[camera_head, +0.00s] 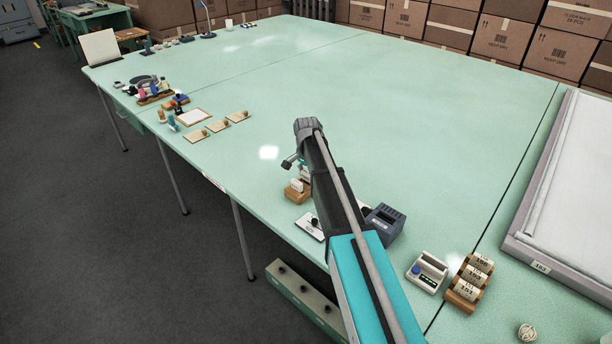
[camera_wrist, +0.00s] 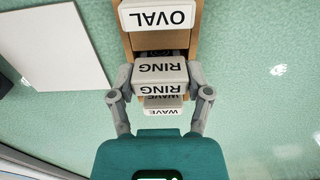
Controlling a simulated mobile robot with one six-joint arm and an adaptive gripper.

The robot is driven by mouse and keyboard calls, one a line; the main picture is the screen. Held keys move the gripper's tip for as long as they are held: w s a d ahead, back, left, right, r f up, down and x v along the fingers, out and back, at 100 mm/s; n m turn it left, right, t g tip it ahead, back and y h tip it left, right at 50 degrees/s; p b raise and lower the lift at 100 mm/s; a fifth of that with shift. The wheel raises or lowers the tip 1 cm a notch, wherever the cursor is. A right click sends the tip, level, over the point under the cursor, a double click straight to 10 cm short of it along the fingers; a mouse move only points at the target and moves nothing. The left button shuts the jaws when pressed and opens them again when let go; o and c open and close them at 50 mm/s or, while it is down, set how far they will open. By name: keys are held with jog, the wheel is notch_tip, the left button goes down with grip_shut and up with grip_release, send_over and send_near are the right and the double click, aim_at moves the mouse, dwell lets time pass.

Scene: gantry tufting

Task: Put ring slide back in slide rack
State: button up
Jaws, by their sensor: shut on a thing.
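My gripper (camera_wrist: 160,84) is shut on the white ring slide (camera_wrist: 161,69), labelled RING, with one finger on each side of it. The wooden slide rack (camera_wrist: 185,42) lies beyond and below the slide in the wrist view. A white OVAL slide (camera_wrist: 161,15) stands in the rack past the ring slide, and a WAVE slide (camera_wrist: 163,111) shows on the near side. In the head view the rack (camera_head: 296,195) sits on the green table beneath my gripper, which my arm partly hides. I cannot tell whether the ring slide touches the rack.
A white plate (camera_head: 308,227) with a black knob and a dark grey box (camera_head: 385,222) stand near the rack. A small white device (camera_head: 427,271) and a wooden holder of numbered rolls (camera_head: 468,287) are nearer. The table's middle (camera_head: 380,120) is clear.

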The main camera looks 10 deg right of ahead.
jog(key=shift+f, duration=0.4)
jog(key=o, duration=1.3)
